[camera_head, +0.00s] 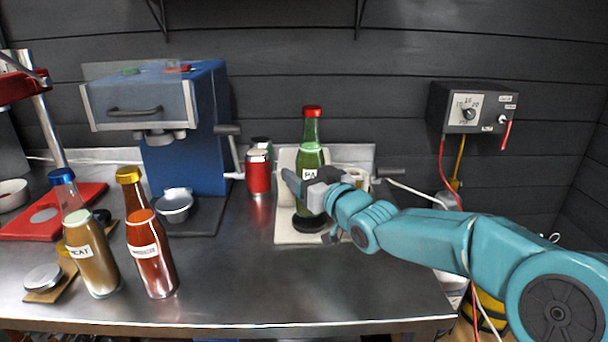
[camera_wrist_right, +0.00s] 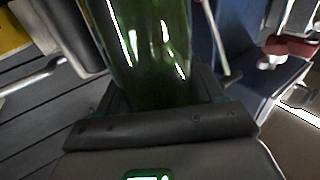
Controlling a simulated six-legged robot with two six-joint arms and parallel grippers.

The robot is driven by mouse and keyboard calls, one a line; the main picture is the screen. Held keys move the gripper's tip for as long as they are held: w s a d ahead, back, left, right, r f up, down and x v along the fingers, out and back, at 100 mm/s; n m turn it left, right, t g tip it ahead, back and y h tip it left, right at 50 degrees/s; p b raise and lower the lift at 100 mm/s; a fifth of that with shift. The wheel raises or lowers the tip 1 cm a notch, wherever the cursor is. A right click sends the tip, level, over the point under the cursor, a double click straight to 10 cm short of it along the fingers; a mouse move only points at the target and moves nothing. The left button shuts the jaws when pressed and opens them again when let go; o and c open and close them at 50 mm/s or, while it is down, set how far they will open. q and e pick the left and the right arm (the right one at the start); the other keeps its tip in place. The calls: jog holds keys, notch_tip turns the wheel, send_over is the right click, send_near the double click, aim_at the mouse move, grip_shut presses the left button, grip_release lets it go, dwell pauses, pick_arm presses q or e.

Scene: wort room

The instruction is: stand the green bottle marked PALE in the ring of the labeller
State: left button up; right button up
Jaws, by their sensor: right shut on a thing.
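The green bottle (camera_head: 312,155) has a red cap and a white label reading "PA", the rest hidden by my gripper. It is upright over the labeller, a cream machine with a flat base (camera_head: 287,236) and a black round ring (camera_head: 301,222). The bottle's foot is at or just above the ring; I cannot tell whether it rests there. My right gripper (camera_head: 306,187) is shut on the bottle's body from the right. In the right wrist view the green glass (camera_wrist_right: 140,45) fills the space between the fingers (camera_wrist_right: 160,100). My left gripper is not in view.
A bottle marked WHEAT (camera_head: 92,262) and an amber bottle (camera_head: 150,258) stand at the front left. A blue machine (camera_head: 185,125) and a red can (camera_head: 258,173) stand left of the labeller. A control box (camera_head: 473,108) hangs at right. The front middle of the steel bench (camera_head: 260,285) is clear.

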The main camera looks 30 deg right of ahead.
notch_tip(320, 180, down, 3)
jog(key=shift+s+r+g, duration=0.15)
jog(key=shift+r+g, duration=0.05)
jog(key=shift+g, duration=0.1)
jog(key=shift+d, duration=0.1)
jog(key=shift+c, duration=0.6)
jog(key=shift+w+a+r+b, duration=0.15)
jog(key=shift+w+a+b, duration=0.05)
jog(key=shift+b, duration=0.6)
jog(key=shift+r, duration=0.1)
jog(key=shift+f+b, duration=0.2)
jog(key=shift+b, duration=0.1)
